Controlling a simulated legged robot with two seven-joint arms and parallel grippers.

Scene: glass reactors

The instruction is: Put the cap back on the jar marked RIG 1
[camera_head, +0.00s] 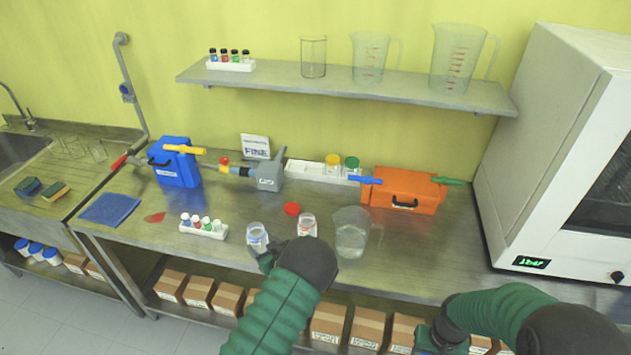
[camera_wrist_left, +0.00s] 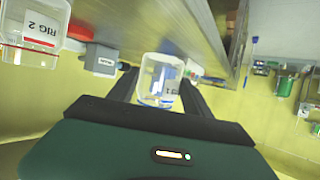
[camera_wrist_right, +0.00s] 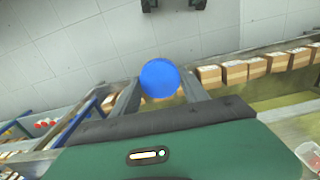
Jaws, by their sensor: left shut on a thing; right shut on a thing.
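An open clear jar with blue on it (camera_head: 257,236) stands at the bench's front edge. My right gripper (camera_wrist_right: 160,88) is shut on a round blue cap (camera_wrist_right: 160,77), held out in front of the bench, above the floor. In the head view that cap cannot be made out.
A red cap (camera_head: 291,208) lies behind the jars. A beaker of clear liquid (camera_head: 351,234) stands to their right, a white vial rack (camera_head: 203,230) to their left. An orange case (camera_head: 402,190) is farther back. The bench right of the beaker is clear.

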